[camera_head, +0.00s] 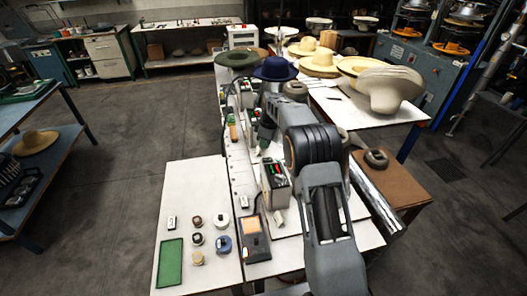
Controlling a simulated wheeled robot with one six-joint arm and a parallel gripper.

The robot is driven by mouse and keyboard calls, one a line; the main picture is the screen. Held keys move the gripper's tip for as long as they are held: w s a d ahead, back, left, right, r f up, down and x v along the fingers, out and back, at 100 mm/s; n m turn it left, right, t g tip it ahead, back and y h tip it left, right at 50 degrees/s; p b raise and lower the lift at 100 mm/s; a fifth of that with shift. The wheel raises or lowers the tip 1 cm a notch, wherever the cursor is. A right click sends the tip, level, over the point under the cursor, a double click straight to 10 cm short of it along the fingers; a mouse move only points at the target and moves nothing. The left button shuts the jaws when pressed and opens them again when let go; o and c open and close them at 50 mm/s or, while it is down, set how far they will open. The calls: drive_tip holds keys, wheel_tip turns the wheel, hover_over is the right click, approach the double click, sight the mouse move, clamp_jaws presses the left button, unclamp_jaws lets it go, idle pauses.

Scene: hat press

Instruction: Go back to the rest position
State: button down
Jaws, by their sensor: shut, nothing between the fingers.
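My arm rises from the bottom right over the white workbench (190,172) and bends at a large dark joint. My gripper (258,150) is small in the picture, over the middle of the bench and left of that joint. It points down and looks shut and empty. A dark blue hat (275,68) and a dark green hat (238,57) are beyond it at the far end of the bench. My arm hides part of the bench and its machines.
A control box (274,182) with a red-green display stands close to the arm. A green mat (171,262) and several small spools lie at front left. Pale hats (390,88) cover a table at back right.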

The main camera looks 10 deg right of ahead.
drive_tip(key=shift+f+m, duration=0.1)
drive_tip(key=shift+m, duration=0.7)
drive_tip(key=shift+s+d+f+m+g, duration=0.15)
drive_tip(key=shift+s+f+m, duration=0.2)
drive_tip(key=shift+f, duration=0.2)
drive_tip(key=shift+s+a+f+m+g, duration=0.15)
drive_tip(key=shift+s+f+m, duration=0.15)
drive_tip(key=shift+f, duration=0.25)
drive_tip(key=s+m, duration=0.1)
drive_tip(key=s, duration=0.1)
drive_tip(key=s+m, duration=0.2)
drive_tip(key=shift+s+d+h, duration=0.2)
drive_tip(key=shift+s+h, duration=0.05)
drive_tip(key=shift+h, duration=0.05)
drive_tip(key=s+r+m+t+b, duration=0.1)
drive_tip(key=s+r, duration=0.5)
drive_tip(key=s, duration=0.8)
drive_tip(key=s+r+m+t+h+b, duration=0.1)
drive_tip(key=s+r+m+t, duration=0.2)
drive_tip(key=s, duration=1.2)
wheel_tip(320, 180, up, 3)
drive_tip(key=shift+a+r+m, duration=0.15)
drive_tip(key=shift+a+m, duration=0.15)
drive_tip(key=shift+m, duration=0.85)
